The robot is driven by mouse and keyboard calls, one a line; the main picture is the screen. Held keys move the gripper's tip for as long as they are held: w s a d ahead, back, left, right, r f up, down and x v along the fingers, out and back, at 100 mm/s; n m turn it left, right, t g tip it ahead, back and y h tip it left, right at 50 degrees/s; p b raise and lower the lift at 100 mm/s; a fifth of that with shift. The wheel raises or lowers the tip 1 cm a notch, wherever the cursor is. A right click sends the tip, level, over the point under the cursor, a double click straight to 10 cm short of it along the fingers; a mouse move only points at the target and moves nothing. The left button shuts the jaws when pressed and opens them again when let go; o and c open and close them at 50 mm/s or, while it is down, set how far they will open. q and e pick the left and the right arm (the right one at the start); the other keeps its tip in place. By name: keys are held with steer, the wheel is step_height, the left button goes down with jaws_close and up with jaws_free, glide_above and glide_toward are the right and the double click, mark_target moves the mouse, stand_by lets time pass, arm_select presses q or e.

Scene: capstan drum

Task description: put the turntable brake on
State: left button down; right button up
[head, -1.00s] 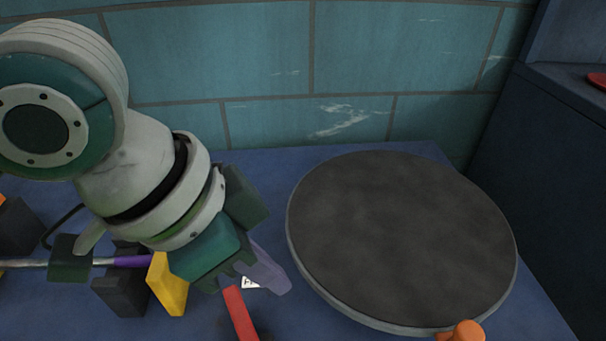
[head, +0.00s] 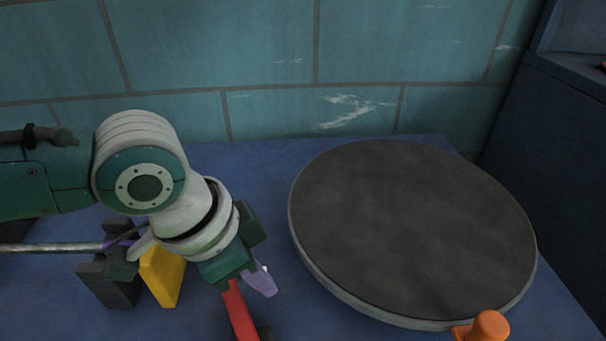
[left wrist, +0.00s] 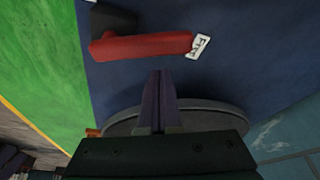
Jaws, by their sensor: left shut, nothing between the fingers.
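The turntable (head: 410,230) is a dark round disc with a grey rim, on the blue bench. A red lever (head: 240,312) lies left of it. In the left wrist view the red lever (left wrist: 140,46) extends from a dark block (left wrist: 112,18) towards a white label (left wrist: 199,46), whose lettering I cannot read surely. My left gripper (head: 264,284), with purple fingers, is shut and empty just right of the lever's far end. In the wrist view its fingers (left wrist: 160,78) point towards the lever with a gap showing in the picture. My right gripper is not in view.
An orange knob (head: 489,326) stands at the turntable's near edge. A yellow block (head: 162,274) and a dark block (head: 110,285) stand left of the lever, near a metal rod (head: 50,247). A tiled wall closes the back; a dark blue cabinet (head: 555,130) is at right.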

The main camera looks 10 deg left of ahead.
arm_select(q)
steer(key=shift+s+a+r, duration=0.1)
steer(key=shift+s+a, duration=0.55)
steer(key=shift+a, duration=0.1)
steer(key=shift+a+n+p, duration=0.15)
steer(key=shift+n+p, duration=0.25)
steer(key=shift+p, duration=0.3)
